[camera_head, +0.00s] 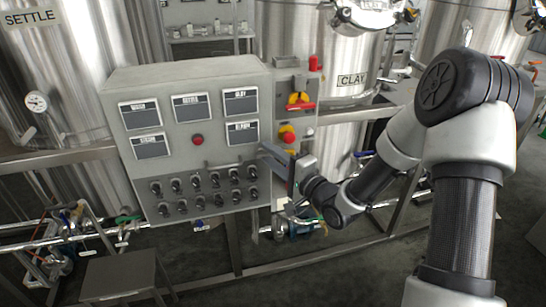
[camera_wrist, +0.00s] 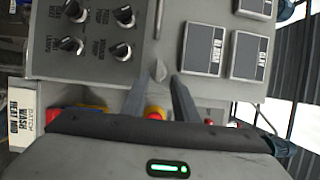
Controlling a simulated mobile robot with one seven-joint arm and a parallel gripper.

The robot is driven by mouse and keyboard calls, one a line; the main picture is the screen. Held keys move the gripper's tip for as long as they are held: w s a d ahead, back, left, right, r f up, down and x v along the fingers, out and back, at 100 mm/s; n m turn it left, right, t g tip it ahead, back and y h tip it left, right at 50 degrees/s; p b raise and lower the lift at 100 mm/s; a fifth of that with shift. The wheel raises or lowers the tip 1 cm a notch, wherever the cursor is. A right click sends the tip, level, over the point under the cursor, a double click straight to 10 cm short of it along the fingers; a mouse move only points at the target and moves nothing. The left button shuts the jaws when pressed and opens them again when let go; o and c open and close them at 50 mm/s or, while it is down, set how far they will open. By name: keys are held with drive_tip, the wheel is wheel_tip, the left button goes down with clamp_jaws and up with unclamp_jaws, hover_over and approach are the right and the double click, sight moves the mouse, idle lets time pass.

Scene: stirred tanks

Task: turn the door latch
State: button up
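The door latch (camera_wrist: 158,70) is a small grey pointed tab near the edge of the grey control panel's door. In the wrist view it shows between the tips of my gripper (camera_wrist: 159,82). The two fingers are apart, one on each side of the latch, with visible gaps; I cannot tell how deep the latch lies between them. In the head view my gripper (camera_head: 264,149) reaches the right edge of the control cabinet (camera_head: 190,78) from the right. There I cannot make out the latch, which is small and close to the fingers.
Rows of black knobs (camera_head: 213,178) and several display plates (camera_head: 191,107) cover the cabinet front. A side panel with a red and yellow switch (camera_head: 299,101) stands right of the cabinet, close to my gripper. Steel tanks and pipes surround it. A step stool (camera_head: 118,274) stands at lower left.

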drive_tip(key=v, duration=1.7)
drive_tip(key=shift+s, duration=0.15)
drive_tip(key=shift+d, duration=0.1)
